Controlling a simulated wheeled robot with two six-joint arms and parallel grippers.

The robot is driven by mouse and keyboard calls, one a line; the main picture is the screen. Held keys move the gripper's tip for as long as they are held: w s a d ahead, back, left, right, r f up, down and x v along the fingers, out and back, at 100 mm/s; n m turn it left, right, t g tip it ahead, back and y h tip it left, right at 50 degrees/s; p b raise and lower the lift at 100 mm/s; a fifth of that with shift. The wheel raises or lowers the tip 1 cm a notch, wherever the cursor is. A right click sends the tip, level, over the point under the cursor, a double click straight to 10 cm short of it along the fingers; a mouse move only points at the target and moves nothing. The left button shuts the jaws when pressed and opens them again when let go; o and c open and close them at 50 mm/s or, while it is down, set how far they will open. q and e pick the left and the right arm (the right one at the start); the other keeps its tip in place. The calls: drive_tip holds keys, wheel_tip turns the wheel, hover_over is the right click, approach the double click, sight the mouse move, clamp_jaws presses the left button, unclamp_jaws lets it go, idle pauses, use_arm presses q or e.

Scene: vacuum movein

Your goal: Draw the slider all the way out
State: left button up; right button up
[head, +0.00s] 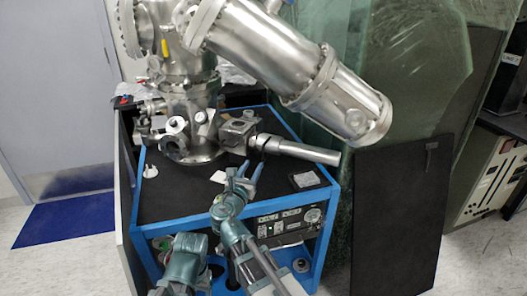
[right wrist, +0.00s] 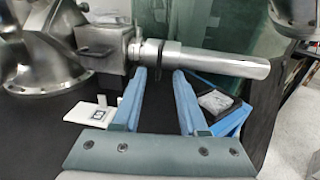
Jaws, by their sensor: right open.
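The slider is a shiny metal tube (head: 305,151) sticking out to the right from a metal block on the vacuum chamber. In the right wrist view the tube (right wrist: 220,64) runs across the top, with a dark collar (right wrist: 172,62) near the block. My right gripper (head: 250,165) is open and empty just in front of the tube's inner end. In the right wrist view its fingertips (right wrist: 160,71) are apart, just below the tube near the collar. Whether they touch it I cannot tell.
The steel chamber (head: 190,110) stands on a black-topped, blue-edged cart (head: 178,219). A large steel cylinder (head: 275,60) hangs above the slider. A white plate (head: 218,177) and a small clear case (head: 306,179) lie on the cart. A dark panel (head: 400,215) stands at right.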

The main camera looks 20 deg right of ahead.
sight(263, 147)
drive_tip(key=x, duration=1.2)
drive_tip(key=shift+w+d, duration=0.1)
drive_tip(key=shift+w, duration=0.2)
clamp_jaws()
idle(0.9)
